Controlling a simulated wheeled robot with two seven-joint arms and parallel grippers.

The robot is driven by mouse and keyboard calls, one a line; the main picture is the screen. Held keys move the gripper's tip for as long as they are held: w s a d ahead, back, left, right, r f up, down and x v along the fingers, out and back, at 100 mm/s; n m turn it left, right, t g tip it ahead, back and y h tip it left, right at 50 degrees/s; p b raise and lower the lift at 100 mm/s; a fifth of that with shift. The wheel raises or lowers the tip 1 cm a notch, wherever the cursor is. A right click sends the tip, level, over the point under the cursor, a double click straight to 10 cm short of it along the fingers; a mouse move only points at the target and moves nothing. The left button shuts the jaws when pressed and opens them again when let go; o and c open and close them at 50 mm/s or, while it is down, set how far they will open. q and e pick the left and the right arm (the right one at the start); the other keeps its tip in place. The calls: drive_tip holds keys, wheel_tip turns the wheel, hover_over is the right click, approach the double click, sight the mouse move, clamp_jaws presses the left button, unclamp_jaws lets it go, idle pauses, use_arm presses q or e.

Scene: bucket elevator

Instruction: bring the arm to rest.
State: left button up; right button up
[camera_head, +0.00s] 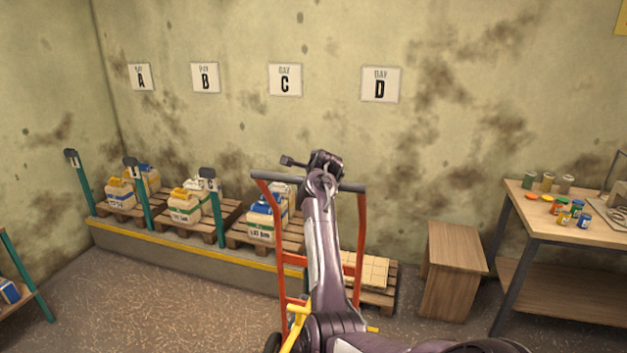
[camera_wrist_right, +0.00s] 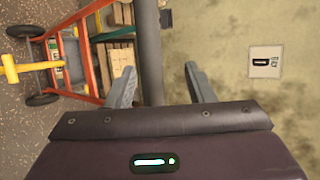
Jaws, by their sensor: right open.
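My right arm reaches up from the bottom middle of the head view, and its gripper (camera_head: 316,161) is at the dark handle bar (camera_head: 348,187) of an orange hand truck (camera_head: 361,225). In the right wrist view the jaws of my right gripper (camera_wrist_right: 162,82) are open. The bar (camera_wrist_right: 148,45) runs between the two fingers, with a gap on either side. I cannot tell how deep it sits between them. The truck's orange frame (camera_wrist_right: 92,70) shows at upper left. My left gripper is not in view.
Pallets with sacks (camera_head: 266,219) stand on a low ledge (camera_head: 180,253) with green posts (camera_head: 140,193). A wooden stool (camera_head: 452,270) and a workbench (camera_head: 575,222) with small cans are at right. A shelf (camera_head: 28,275) is at left. The front left floor is clear.

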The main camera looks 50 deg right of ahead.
drive_tip(key=shift+s+a+r, duration=0.3)
drive_tip(key=shift+s+a, duration=0.05)
idle(0.4)
